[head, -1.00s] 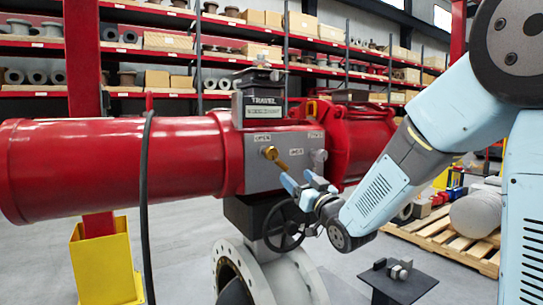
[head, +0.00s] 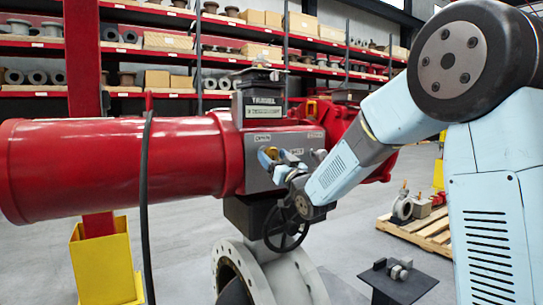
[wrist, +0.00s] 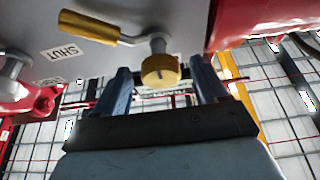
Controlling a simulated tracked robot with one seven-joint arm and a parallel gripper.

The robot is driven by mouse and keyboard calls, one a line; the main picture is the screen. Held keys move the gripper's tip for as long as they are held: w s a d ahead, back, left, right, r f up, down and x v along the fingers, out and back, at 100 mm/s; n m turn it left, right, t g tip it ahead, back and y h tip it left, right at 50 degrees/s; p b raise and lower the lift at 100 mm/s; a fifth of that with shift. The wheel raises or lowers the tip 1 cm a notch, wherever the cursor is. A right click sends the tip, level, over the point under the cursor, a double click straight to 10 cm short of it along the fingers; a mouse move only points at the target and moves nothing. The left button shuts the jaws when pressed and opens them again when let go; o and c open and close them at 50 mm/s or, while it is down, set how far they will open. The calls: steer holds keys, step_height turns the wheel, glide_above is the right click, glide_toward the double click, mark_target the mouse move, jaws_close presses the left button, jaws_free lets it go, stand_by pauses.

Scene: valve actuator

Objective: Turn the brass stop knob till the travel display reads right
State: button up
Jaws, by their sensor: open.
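The brass stop knob (wrist: 160,72) is a round, slotted brass knob on a short stem from the grey housing. In the wrist view it sits between the tips of my gripper (wrist: 164,82), with a gap on each side. My gripper is open; its blue fingers flank the knob without visible contact. In the head view my gripper (head: 275,159) is at the housing face and mostly hides the knob. The travel display (head: 263,111) is on top of the housing; its reading is too small to make out.
A brass-gripped lever (wrist: 90,27) is beside the knob, near the SHUT label (wrist: 62,52). A black handwheel (head: 285,229) is below the housing. The red actuator cylinder (head: 115,158) extends left. A black cable (head: 144,200) hangs in front of it.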

steer(key=shift+x, duration=1.15)
steer(key=shift+s, duration=0.1)
steer(key=shift+c, duration=0.3)
steer(key=c, duration=0.9)
steer(key=shift+c, duration=0.2)
steer(key=shift+n, duration=0.3)
